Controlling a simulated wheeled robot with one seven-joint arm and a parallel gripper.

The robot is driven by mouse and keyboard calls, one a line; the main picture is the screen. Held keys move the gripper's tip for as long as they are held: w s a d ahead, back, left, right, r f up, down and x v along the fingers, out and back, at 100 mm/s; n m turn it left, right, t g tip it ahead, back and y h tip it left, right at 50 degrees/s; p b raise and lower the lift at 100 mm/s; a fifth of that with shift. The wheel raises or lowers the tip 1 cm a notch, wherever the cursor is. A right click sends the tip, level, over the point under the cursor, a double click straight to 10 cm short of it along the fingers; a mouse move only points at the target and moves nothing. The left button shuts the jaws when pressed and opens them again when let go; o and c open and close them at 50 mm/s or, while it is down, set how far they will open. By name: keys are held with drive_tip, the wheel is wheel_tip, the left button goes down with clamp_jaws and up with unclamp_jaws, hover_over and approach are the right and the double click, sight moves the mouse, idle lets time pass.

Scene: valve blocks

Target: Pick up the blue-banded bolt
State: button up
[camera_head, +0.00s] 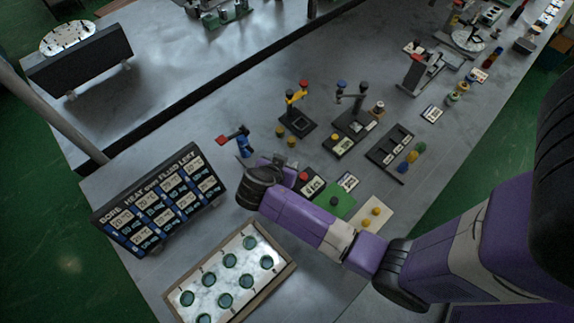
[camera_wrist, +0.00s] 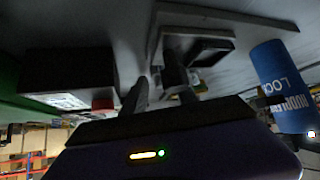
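I cannot make out the blue-banded bolt for certain in either view. My gripper (camera_head: 268,162) is low over the table in the head view, beside a blue post with a red handle (camera_head: 237,138). My dark wrist hides part of the table there. In the wrist view my two fingers (camera_wrist: 161,88) stand apart, with no bolt clearly seen between them. A blue cylinder with white lettering (camera_wrist: 284,85) stands close on the right. A dark block (camera_wrist: 70,75) and a small red piece (camera_wrist: 103,104) are on the left.
A wooden-framed tray with several round holes (camera_head: 232,272) lies near the front. A labelled board (camera_head: 160,200) stands left. Yellow and black stands (camera_head: 297,110), a green plate (camera_head: 333,201) and a cream plate (camera_head: 372,215) are nearby. Bare grey table lies at upper centre.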

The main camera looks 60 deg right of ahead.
clamp_jaws()
drive_tip(key=shift+r, duration=0.15)
wheel_tip(320, 180, up, 20)
drive_tip(key=b, duration=0.2)
idle(0.3)
